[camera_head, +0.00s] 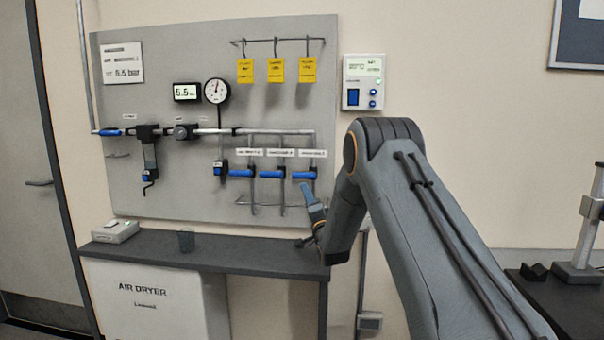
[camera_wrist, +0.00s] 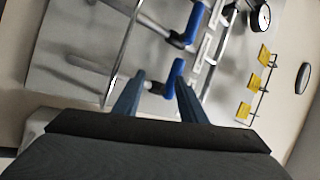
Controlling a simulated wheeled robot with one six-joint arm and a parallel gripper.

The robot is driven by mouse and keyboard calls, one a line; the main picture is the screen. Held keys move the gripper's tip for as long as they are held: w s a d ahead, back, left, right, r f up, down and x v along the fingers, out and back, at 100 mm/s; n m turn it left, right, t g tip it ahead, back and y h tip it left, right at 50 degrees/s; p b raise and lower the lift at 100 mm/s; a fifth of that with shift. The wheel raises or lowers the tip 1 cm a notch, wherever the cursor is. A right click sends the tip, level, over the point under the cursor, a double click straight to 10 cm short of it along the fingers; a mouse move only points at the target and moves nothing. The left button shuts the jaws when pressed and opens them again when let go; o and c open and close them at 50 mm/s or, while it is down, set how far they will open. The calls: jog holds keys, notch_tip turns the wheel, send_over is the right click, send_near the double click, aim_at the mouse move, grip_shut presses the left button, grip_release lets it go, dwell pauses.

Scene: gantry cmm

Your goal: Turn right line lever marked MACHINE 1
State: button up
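The right line lever (camera_head: 304,175) is the rightmost of three blue handles in a row on the grey panel. It lies about level, under a white label too small to read. In the wrist view, turned sideways, the same blue lever (camera_wrist: 178,72) shows by the tip of the right finger, partly hidden by it. My gripper (camera_wrist: 160,76) is open, its two blue-grey fingers apart. Whether a finger touches the lever I cannot tell. In the head view my gripper (camera_head: 307,188) is just below the lever, partly hidden by my arm.
The middle lever (camera_head: 271,174) and left lever (camera_head: 241,173) are close beside it. Vertical pipes run below them. Yellow tags (camera_head: 276,70) hang above.

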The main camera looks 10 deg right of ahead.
aim_at(302, 176)
jog(key=shift+w+a+r+m+t+y+p, duration=0.2)
jog(key=shift+w+r+t+p, duration=0.2)
jog(key=shift+w+r, duration=0.6)
jog(key=shift+w+a+r+m+t+y+p, duration=0.15)
jog(key=shift+w+r+t+p, duration=0.25)
jog(key=shift+w+r, duration=0.6)
jog(key=shift+w+a+r+m+t+y+p, duration=0.1)
jog(key=shift+w+r+t+y+p, duration=0.25)
jog(key=shift+w+r, duration=0.65)
jog(key=shift+w+f, duration=0.1)
jog(key=shift+f, duration=0.1)
jog(key=shift+c, duration=0.3)
grip_shut()
